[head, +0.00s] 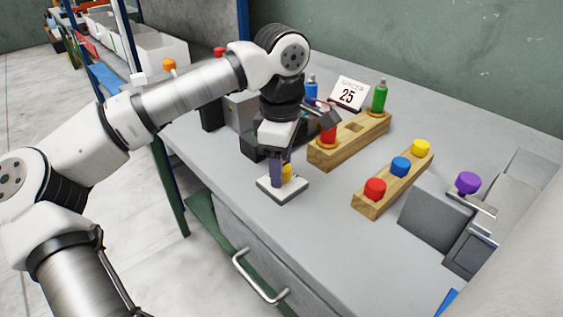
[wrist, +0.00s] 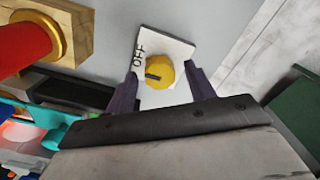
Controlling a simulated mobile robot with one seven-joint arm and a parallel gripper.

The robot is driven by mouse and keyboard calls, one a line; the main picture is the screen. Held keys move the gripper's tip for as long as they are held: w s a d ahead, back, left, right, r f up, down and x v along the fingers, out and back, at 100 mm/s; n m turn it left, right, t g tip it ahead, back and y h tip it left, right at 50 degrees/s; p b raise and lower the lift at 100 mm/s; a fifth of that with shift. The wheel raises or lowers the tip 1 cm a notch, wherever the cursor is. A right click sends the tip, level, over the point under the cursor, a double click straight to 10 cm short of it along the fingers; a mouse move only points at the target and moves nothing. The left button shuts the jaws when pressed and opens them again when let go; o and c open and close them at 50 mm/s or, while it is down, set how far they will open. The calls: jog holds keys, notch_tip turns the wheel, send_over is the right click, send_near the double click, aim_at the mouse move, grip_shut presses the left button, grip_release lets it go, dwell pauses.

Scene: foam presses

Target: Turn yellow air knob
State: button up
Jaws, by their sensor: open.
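The yellow air knob (head: 287,172) sits on a white square plate (head: 283,190) near the table's front edge. In the wrist view the yellow knob (wrist: 160,73) is round with a dark mark pointing left, and the word OFF stands on the plate (wrist: 173,43) at upper left of it. My gripper (head: 281,178) points down over the plate. Its two purple fingers (wrist: 163,88) are open, one on each side of the knob, with a gap visible on both sides. In the head view a finger partly hides the knob.
A wooden block (head: 350,143) with red and green bottles stands behind to the right, near a card reading 25 (head: 347,94). Another wooden block (head: 372,205) holds red, blue and yellow knobs. A grey machine (head: 435,215) stands at right. The table front between is clear.

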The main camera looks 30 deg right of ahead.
notch_tip(320, 180, up, 14)
jog(key=shift+f+p, duration=0.25)
jog(key=shift+p, duration=0.1)
dwell(0.4)
